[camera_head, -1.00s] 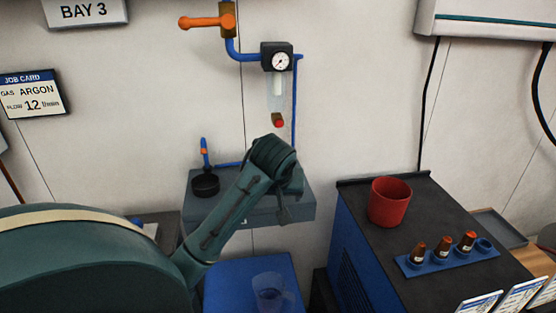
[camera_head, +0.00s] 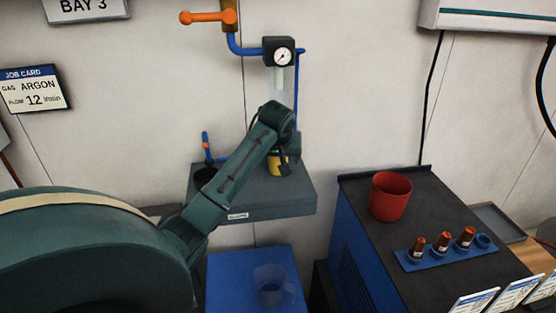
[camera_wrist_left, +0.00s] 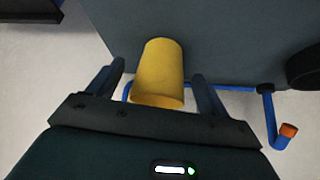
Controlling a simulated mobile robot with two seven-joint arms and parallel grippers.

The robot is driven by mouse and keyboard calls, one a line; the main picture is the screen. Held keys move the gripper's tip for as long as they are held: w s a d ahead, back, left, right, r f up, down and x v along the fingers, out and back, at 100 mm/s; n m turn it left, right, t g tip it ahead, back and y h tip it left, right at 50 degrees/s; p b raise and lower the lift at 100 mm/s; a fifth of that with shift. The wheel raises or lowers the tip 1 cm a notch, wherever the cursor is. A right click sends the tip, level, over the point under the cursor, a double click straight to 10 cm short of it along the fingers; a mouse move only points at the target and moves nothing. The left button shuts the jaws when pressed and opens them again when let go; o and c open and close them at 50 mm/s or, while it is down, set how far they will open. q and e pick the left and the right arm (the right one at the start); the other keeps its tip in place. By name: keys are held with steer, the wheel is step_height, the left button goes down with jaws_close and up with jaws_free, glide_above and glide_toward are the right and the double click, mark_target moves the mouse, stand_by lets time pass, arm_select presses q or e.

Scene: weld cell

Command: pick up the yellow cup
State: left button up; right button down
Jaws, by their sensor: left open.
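The yellow cup (camera_head: 278,167) stands on the grey wall shelf (camera_head: 265,205), mostly hidden behind my left arm and gripper in the head view. In the left wrist view the yellow cup (camera_wrist_left: 160,65) lies between the two fingers of my left gripper (camera_wrist_left: 157,72). The fingers are apart, one on each side of the cup, with a visible gap at each side. My left gripper (camera_head: 283,157) is at the cup from above in the head view. My right gripper is not in view.
A black round dish (camera_head: 204,174) sits on the shelf's left, by a blue pipe with an orange fitting (camera_head: 206,146). A pressure gauge (camera_head: 281,56) hangs above. A clear jug (camera_head: 270,288) stands below; a red cup (camera_head: 390,197) stands on the cabinet at right.

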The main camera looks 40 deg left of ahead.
arm_select(q)
steer(key=shift+w+a+f, duration=0.35)
steer(key=shift+w+f, duration=0.05)
steer(key=shift+f, duration=0.1)
steer(key=shift+c, duration=0.2)
steer(key=c, duration=1.1)
